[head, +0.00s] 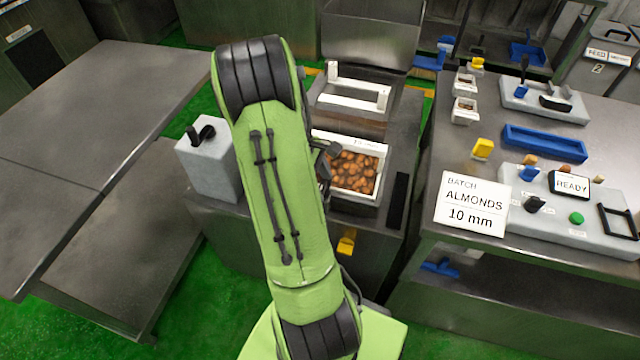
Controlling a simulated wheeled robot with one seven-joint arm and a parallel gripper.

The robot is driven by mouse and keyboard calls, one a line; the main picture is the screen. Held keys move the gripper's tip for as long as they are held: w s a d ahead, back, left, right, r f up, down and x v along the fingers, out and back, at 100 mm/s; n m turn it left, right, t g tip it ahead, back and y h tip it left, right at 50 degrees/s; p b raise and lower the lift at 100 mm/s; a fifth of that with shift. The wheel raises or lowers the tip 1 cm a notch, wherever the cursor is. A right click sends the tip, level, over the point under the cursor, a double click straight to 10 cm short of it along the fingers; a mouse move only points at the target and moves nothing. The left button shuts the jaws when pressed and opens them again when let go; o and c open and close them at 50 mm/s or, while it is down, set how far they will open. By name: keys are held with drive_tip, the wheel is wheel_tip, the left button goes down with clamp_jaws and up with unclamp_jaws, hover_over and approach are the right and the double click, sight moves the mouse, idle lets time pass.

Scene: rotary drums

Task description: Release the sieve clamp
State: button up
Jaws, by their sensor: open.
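A white-framed tray (378,149) of brown almonds sits in the top of the grey machine in the centre. A yellow lever-like part (347,242) is on the machine's front, below the tray; it may be the sieve clamp, but I cannot tell for sure. A black handle (202,133) stands on a grey box at the machine's left. My green arm covers the machine's left part. My gripper (324,165) shows only as dark parts beside the arm, at the tray's left edge; it is open. Its fingertips are mostly hidden, and I see nothing held.
A white frame with a bar (357,92) stands behind the tray. At right, a steel bench carries a batch sign (472,204) reading almonds 10 mm, a READY panel (569,185) and a blue tray (545,143). An empty steel table (90,130) is at left. Green floor lies between.

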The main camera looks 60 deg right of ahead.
drive_tip(key=shift+c, duration=0.5)
drive_tip(key=c, duration=1)
drive_tip(key=shift+o, duration=0.2)
drive_tip(key=shift+m, duration=0.3)
drive_tip(key=m+y+p, duration=0.1)
drive_tip(key=m+p, duration=0.1)
drive_tip(key=m, duration=0.1)
drive_tip(key=shift+d+m+y, duration=0.15)
drive_tip(key=shift+m+y, duration=0.15)
drive_tip(key=m, duration=0.2)
drive_tip(key=m+y, duration=0.1)
drive_tip(key=m, duration=0.1)
drive_tip(key=shift+s+d+m+t+y+p, duration=0.1)
drive_tip(key=shift+d+m+t+y+p, duration=0.05)
drive_tip(key=shift+m+t+y+p, duration=0.2)
drive_tip(key=m+t+y, duration=0.1)
drive_tip(key=m, duration=0.3)
drive_tip(key=shift+s, duration=0.1)
drive_tip(key=m+t+p, duration=0.1)
drive_tip(key=m, duration=0.1)
drive_tip(key=m+t, duration=0.1)
drive_tip(key=m, duration=0.2)
drive_tip(key=shift+s+d+y+p, duration=0.1)
drive_tip(key=shift+y+p, duration=0.25)
